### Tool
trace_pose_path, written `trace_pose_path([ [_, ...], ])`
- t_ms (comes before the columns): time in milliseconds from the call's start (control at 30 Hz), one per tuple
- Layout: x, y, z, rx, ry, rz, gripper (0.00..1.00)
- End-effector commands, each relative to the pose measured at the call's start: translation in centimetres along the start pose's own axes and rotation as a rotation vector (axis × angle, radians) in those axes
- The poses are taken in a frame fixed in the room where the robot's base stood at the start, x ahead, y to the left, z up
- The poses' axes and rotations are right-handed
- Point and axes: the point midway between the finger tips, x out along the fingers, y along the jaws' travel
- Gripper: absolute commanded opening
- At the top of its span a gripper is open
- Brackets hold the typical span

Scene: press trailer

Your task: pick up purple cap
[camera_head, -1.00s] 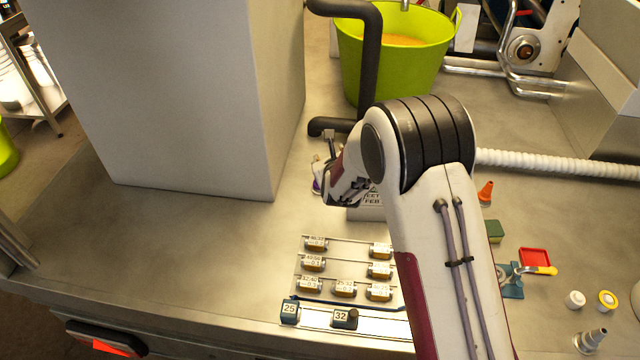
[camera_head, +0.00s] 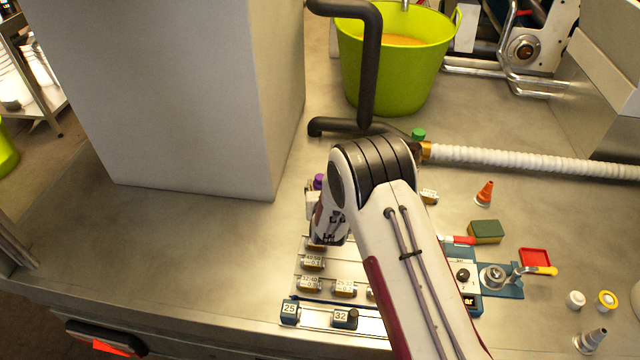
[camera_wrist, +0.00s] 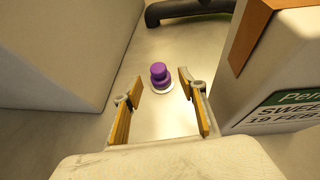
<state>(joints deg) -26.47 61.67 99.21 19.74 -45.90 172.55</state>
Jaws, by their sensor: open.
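The purple cap (camera_wrist: 159,75) shows in the wrist view, with a white rim or base under it on the grey metal bench. It lies just beyond the fingertips and near the middle of the gap between them. My gripper (camera_wrist: 159,90) is open and empty, one finger to each side of the gap. In the head view the purple cap (camera_head: 319,181) is partly visible left of my arm, near the foot of the large grey box. My gripper is mostly hidden there behind my arm.
The large grey box (camera_head: 170,90) stands left of the cap. A labelled carton (camera_wrist: 275,75) stands close right of my gripper. A dark pipe (camera_head: 340,126) runs behind. A rack of labelled blocks (camera_head: 312,264) lies in front. The bench at the left front is clear.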

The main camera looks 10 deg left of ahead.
Motion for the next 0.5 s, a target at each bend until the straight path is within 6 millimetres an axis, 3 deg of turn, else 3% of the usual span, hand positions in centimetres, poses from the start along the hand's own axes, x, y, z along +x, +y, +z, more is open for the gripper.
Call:
trace_pose_path([
  [500, 2.0, 0.0, 0.0, 0.003, -0.001, 0.005, 0.41],
])
